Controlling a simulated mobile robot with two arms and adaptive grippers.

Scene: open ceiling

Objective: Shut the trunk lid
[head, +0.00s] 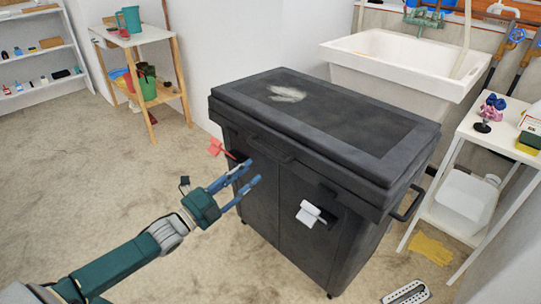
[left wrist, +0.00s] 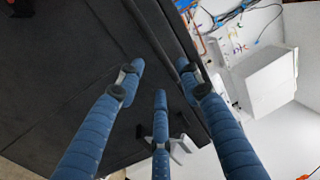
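The black trunk (head: 300,205) is a tall dark cabinet-like box on the floor in the middle of the head view. Its lid (head: 350,125) lies flat along the top, with a pale smudge on its recessed panel. I see no wide gap under the lid, but cannot tell if it is fully shut. My left gripper (head: 250,174) is at the trunk's front left, below the lid's front edge. Its blue fingers are spread, with nothing between them. In the left wrist view the open fingers (left wrist: 160,85) are before a dark trunk surface (left wrist: 60,70). My right gripper is out of view.
A white sink (head: 400,60) stands behind, a white shelf stand (head: 465,150) at right. Floor at left is mostly clear.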

